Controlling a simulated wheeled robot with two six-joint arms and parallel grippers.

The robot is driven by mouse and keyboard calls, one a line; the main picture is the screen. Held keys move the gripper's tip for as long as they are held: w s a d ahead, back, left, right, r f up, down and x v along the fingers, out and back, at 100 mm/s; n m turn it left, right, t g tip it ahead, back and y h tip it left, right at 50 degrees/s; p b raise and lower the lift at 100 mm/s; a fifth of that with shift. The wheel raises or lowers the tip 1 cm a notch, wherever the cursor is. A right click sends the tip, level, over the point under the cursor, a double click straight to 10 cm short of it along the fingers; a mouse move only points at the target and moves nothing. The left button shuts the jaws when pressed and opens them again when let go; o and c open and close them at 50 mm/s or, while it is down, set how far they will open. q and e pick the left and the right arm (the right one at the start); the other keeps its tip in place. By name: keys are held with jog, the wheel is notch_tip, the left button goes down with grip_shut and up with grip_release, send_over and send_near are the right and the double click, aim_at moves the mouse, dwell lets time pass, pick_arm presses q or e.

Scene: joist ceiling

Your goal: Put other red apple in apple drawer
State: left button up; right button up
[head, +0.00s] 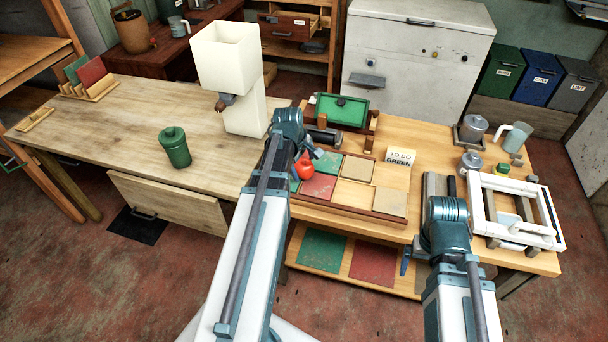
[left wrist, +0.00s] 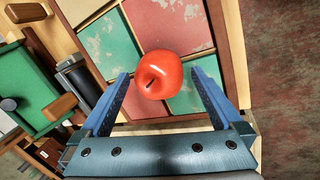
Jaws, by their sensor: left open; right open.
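A red apple (head: 304,168) is at the left end of a tray of coloured squares (head: 347,210). In the left wrist view the apple (left wrist: 158,74) lies between the fingertips of my left gripper (left wrist: 160,82), with a small gap on each side. My left gripper (head: 308,163) is open around it, not closed on it. My right gripper (head: 437,188) is at the right part of the table, its fingers hard to make out. A light wooden drawer front (head: 165,208) is under the left bench, and an open drawer (head: 289,27) is at the back. I see no label naming an apple drawer.
A green box (head: 342,110) and a "TO DO GREEN" card (head: 400,158) are behind the tray. A white frame (head: 517,208) is near my right arm.

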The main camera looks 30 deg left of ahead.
pick_arm(q)
jog(key=shift+b+x, duration=0.55)
jog(key=shift+x, duration=0.55)
jog(key=shift+r, duration=0.1)
pick_arm(e)
jog(key=shift+f, duration=0.95)
pick_arm(q)
jog(key=shift+c, duration=0.2)
jog(key=c, duration=1.5)
jog(key=shift+o, duration=0.2)
jog(key=shift+r, duration=0.1)
pick_arm(e)
jog(key=shift+r, duration=0.15)
